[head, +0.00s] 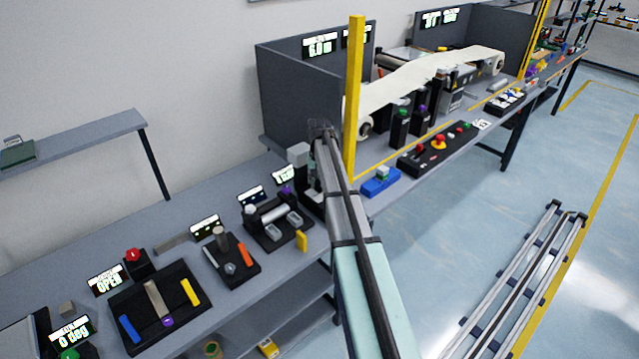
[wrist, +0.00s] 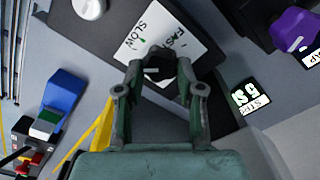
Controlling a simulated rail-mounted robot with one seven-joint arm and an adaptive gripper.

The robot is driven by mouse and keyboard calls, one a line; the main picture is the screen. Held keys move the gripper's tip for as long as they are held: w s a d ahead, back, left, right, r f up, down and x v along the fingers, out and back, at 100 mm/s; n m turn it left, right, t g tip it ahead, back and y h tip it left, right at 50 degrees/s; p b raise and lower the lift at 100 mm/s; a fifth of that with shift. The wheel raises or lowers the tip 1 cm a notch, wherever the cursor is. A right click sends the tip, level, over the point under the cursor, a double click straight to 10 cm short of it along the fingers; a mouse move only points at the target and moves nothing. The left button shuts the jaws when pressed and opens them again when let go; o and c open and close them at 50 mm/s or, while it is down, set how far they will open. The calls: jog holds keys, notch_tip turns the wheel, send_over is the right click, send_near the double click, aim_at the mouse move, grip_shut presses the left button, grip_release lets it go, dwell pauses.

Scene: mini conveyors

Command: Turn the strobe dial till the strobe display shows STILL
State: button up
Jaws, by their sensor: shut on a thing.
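The strobe dial (wrist: 157,71) is a dark knob with a pale pointer mark. It sits on a white plate (wrist: 138,36) lettered SLOW and FAST. My gripper (wrist: 160,76) is shut on it, with one finger on each side. A lit display (wrist: 251,97) right of the gripper in the wrist view shows large characters. It is tilted and partly cut off by dark parts, so I cannot read the whole word. In the head view my arm hides the dial and most of my gripper.
In the wrist view, a purple knob (wrist: 293,29) is at top right, a white round knob (wrist: 89,7) at top left and a blue block (wrist: 65,92) at left. In the head view, a yellow post (head: 354,95) stands close beside my arm. A grey enclosure wall (head: 300,97) is behind.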

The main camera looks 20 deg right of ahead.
jog(key=n+b, duration=0.1)
jog(key=n, duration=0.3)
jog(key=shift+a+f, duration=0.1)
jog(key=shift+f, duration=0.05)
jog(key=n+b, duration=0.1)
jog(key=n, duration=0.4)
jog(key=shift+a+n, duration=0.15)
jog(key=shift+n, duration=0.25)
jog(key=n+b, duration=0.1)
jog(key=n, duration=0.3)
jog(key=shift+s+a, duration=0.1)
jog(key=shift+s+n+b, duration=0.1)
jog(key=shift+n+b, duration=0.25)
jog(key=shift+n, duration=2.45)
jog(key=o, duration=1.2)
jog(key=shift+c, duration=0.2)
jog(key=shift+r, duration=0.2)
